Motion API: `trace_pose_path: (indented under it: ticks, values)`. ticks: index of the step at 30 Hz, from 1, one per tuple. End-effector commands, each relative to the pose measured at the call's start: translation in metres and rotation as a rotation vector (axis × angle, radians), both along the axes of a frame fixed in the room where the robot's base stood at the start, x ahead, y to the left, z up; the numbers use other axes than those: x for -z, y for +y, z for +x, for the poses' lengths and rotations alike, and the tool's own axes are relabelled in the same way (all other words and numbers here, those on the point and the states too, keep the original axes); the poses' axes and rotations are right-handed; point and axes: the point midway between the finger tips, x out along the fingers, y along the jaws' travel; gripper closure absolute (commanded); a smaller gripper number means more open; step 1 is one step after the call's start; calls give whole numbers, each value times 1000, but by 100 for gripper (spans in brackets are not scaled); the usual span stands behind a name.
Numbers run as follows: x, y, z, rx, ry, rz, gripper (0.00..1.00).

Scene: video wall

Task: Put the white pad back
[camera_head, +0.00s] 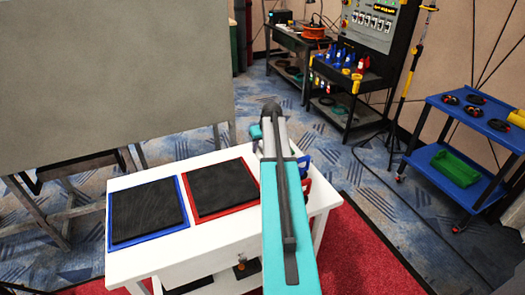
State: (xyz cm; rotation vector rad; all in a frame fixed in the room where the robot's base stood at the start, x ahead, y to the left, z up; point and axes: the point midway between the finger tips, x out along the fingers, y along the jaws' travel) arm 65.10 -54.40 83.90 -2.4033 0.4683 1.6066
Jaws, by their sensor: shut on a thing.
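No white pad shows in the head view. A white table (215,233) stands in front of me. On it lie two square black pads side by side, one in a blue frame (147,210) at the left and one in a red frame (223,187) to its right. My teal and grey arm reaches over the table's right part and covers much of it. My gripper's fingers do not show; they seem hidden behind the arm, so I cannot see what they hold.
Small blue (304,161) and red things show partly beside my arm at the table's right. A large grey panel (110,65) stands behind at the left. A blue cart (470,125) with a green tray (455,167) stands at the right. Carpet between is clear.

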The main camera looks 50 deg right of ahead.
Motion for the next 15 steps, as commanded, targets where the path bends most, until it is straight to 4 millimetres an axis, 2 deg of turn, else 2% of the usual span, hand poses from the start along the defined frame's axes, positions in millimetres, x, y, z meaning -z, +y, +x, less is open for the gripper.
trace_pose_path:
  ticks: [7,15]
  values:
    - [20,0,0,0,0,0,78]
    - [26,0,0,0,-1,0,78]
